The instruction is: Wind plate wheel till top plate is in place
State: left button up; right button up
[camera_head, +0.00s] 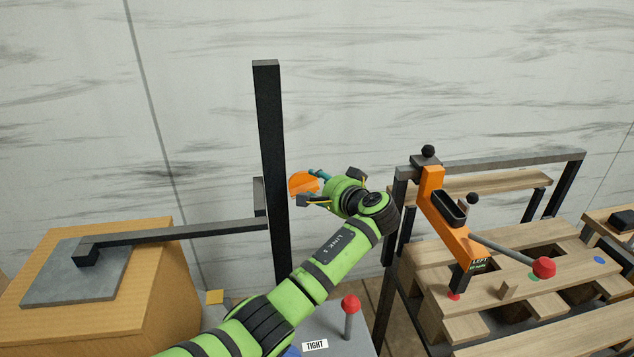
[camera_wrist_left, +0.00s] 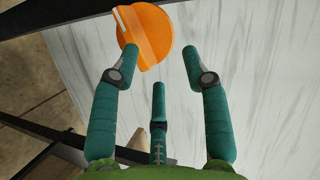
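An orange wheel (camera_head: 303,184) shows beside the tall black post (camera_head: 268,130) in the head view. It also shows in the left wrist view (camera_wrist_left: 146,32), as a disc with a raised bar across it. A grey plate (camera_head: 60,285) lies on a wooden block at the left, linked to the post by a dark bar (camera_head: 180,235). My left gripper (camera_head: 318,188) is close to the wheel. In the left wrist view its fingers (camera_wrist_left: 160,62) are spread, with one fingertip overlapping the wheel's edge; contact cannot be told. My right gripper is out of view.
A red-knobbed lever (camera_head: 350,305) and a label reading TIGHT (camera_head: 315,346) are below my left arm. At the right, an orange clamp (camera_head: 445,215) with a red-knobbed handle stands over wooden slats (camera_head: 560,270). A marble wall is behind.

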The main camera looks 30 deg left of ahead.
pick_arm(q)
jog(key=s+d+p, duration=0.3)
jog(key=d, duration=0.2)
jog(key=shift+d+f, duration=0.15)
jog(key=shift+d, duration=0.05)
dwell(0.5)
dwell(0.4)
